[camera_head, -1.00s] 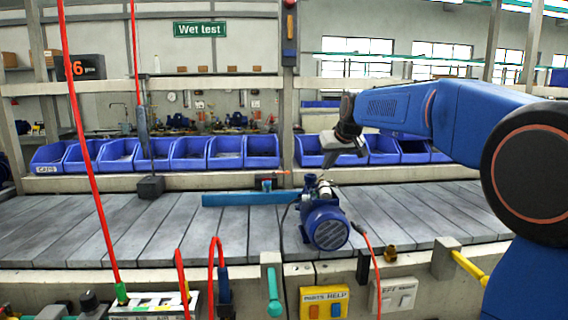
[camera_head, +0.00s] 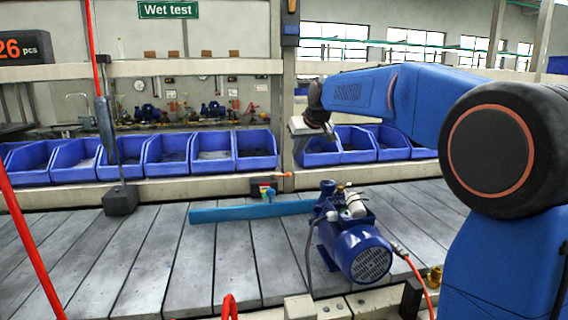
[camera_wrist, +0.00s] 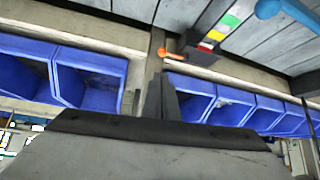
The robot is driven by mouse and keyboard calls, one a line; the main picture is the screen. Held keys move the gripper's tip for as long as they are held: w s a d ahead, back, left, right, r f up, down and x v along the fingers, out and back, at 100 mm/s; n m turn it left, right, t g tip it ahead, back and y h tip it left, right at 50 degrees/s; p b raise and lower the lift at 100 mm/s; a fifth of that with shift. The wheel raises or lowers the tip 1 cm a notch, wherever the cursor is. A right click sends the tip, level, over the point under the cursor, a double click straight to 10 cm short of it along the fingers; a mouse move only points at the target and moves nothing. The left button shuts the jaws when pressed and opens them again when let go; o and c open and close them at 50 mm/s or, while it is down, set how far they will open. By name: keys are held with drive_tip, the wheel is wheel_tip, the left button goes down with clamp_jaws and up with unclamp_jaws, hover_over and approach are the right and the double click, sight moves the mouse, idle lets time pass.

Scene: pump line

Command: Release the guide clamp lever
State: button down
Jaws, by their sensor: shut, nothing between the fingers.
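The small orange lever (camera_head: 284,174) sticks out to the right from a dark clamp block (camera_head: 262,186) on the far edge of the conveyor. In the wrist view the orange lever (camera_wrist: 170,54) shows above the gripper, beside red, yellow and green patches. The blue guide bar (camera_head: 250,210) lies across the slats just in front of the clamp; its blue rounded end (camera_wrist: 287,9) is at the wrist view's top right. My gripper (camera_head: 330,131) is shut and empty, above and right of the lever, apart from it. Its dark fingers (camera_wrist: 160,98) show in the wrist view.
A blue pump (camera_head: 357,245) stands on the conveyor right of the guide bar, with a red hose. Blue bins (camera_head: 255,152) line the shelf behind. A dark block on a hanging pole (camera_head: 120,201) is at left. The slats between are clear.

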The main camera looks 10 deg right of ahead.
sight(281, 175)
drive_tip(key=shift+a, duration=0.1)
drive_tip(key=x, duration=1)
